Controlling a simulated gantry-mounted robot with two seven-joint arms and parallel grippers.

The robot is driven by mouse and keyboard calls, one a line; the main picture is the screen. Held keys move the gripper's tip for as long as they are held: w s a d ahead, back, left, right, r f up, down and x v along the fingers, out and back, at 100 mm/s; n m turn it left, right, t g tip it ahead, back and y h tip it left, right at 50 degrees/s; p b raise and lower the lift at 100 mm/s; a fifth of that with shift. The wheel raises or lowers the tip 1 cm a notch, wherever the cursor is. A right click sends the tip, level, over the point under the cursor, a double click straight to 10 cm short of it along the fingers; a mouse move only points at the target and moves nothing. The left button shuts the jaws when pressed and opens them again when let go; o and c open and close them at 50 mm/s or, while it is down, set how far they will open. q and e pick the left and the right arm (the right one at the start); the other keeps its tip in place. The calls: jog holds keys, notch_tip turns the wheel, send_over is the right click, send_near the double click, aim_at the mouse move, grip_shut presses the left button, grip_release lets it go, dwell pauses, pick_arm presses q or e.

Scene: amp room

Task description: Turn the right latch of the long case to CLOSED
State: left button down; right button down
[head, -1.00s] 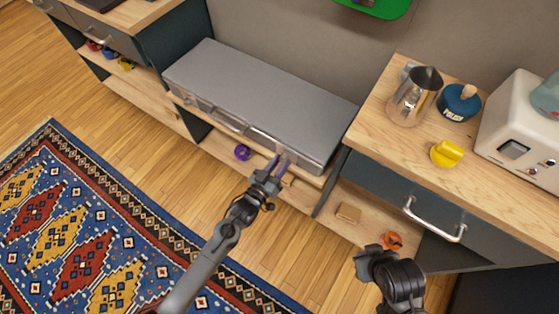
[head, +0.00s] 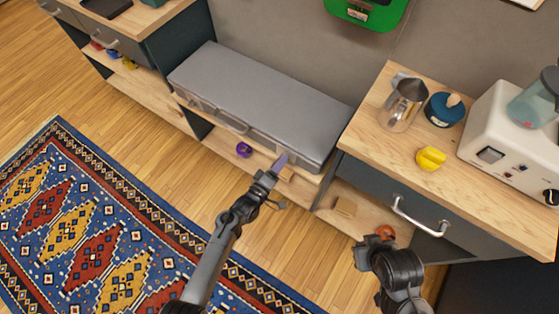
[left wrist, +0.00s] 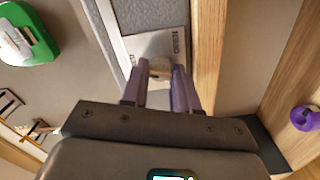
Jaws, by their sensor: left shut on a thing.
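The long grey case (head: 260,95) lies on a low shelf between two cabinets in the head view. My left gripper (head: 280,160) is at the right part of its front face. In the left wrist view the purple fingers of my left gripper (left wrist: 159,75) are shut on the right latch (left wrist: 159,67), a small round pale knob on a metal plate (left wrist: 155,42). The lettering on the plate is too small to read surely. In the head view the gripper hides the latch. My right gripper (head: 373,245) is low in front of the right cabinet, away from the case; its fingers are unclear.
The right cabinet (head: 445,185) carries a metal pitcher (head: 402,103), a blue pot (head: 444,109), a yellow object (head: 430,158) and a white machine (head: 500,130). A purple ring (head: 244,149) and a wooden block (head: 345,206) sit on low shelves. A patterned rug (head: 90,235) covers the floor at left.

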pick_arm(q)
jog(key=shift+r+n+p, duration=0.1)
jog(key=shift+n+p, duration=0.5)
jog(key=shift+n, duration=1.3)
jog(key=c, duration=0.8)
grip_release()
jog(key=shift+c, duration=0.2)
jog(key=shift+s+a, duration=0.1)
jog(key=p+v, duration=0.4)
jog(key=v, duration=0.6)
jog(key=shift+s+a, duration=0.15)
jog(key=shift+s, duration=0.1)
